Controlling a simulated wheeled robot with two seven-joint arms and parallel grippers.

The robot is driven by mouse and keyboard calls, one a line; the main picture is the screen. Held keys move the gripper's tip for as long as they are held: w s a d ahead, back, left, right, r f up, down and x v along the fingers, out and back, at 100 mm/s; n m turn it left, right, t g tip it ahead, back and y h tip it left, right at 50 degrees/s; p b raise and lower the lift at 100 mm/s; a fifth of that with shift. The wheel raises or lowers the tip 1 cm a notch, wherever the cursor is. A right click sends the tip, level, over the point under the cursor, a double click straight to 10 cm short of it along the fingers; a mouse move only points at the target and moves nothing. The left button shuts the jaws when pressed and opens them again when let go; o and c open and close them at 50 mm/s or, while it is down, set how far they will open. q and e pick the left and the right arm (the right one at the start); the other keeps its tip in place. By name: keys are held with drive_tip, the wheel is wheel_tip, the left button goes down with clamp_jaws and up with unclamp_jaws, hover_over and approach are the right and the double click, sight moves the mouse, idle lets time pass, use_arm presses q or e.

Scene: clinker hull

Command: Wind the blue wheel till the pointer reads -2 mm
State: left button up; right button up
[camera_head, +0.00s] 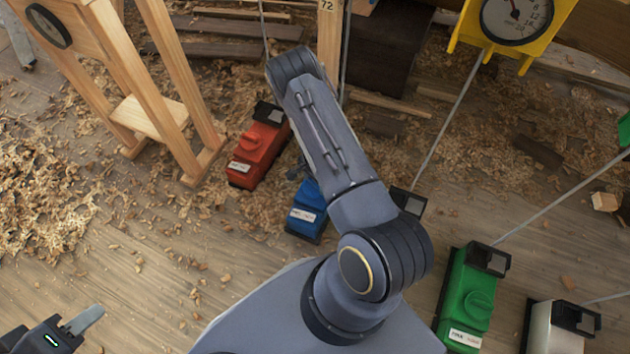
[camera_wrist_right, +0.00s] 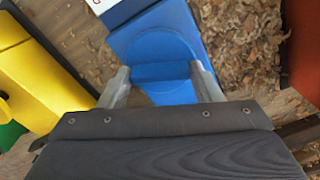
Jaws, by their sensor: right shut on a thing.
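The blue box (camera_head: 307,212) with a white label stands on the floor in the head view, partly covered by my right arm. Its blue wheel (camera_wrist_right: 160,71), a round disc with a raised grip bar, shows in the right wrist view. My right gripper (camera_wrist_right: 162,88) has one finger on each side of the bar and is shut on it. My right arm hides this gripper in the head view. My left gripper (camera_head: 84,322) is at the lower left, away from the boxes; its jaw gap cannot be made out. No pointer reading for the blue wheel can be made out.
A red box (camera_head: 258,153) stands left of the blue one, a green box (camera_head: 466,300) to the right. A yellow box (camera_wrist_right: 25,75) shows in the wrist view. A yellow-framed dial (camera_head: 515,14) is at top right. A wooden stand (camera_head: 150,112) is at left. Cords cross the right side.

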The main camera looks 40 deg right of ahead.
drive_tip(key=shift+m, duration=0.6)
drive_tip(key=shift+d, duration=0.1)
drive_tip(key=o, duration=1)
wheel_tip(320, 180, up, 7)
drive_tip(key=p, duration=0.3)
drive_tip(key=shift+r, duration=0.4)
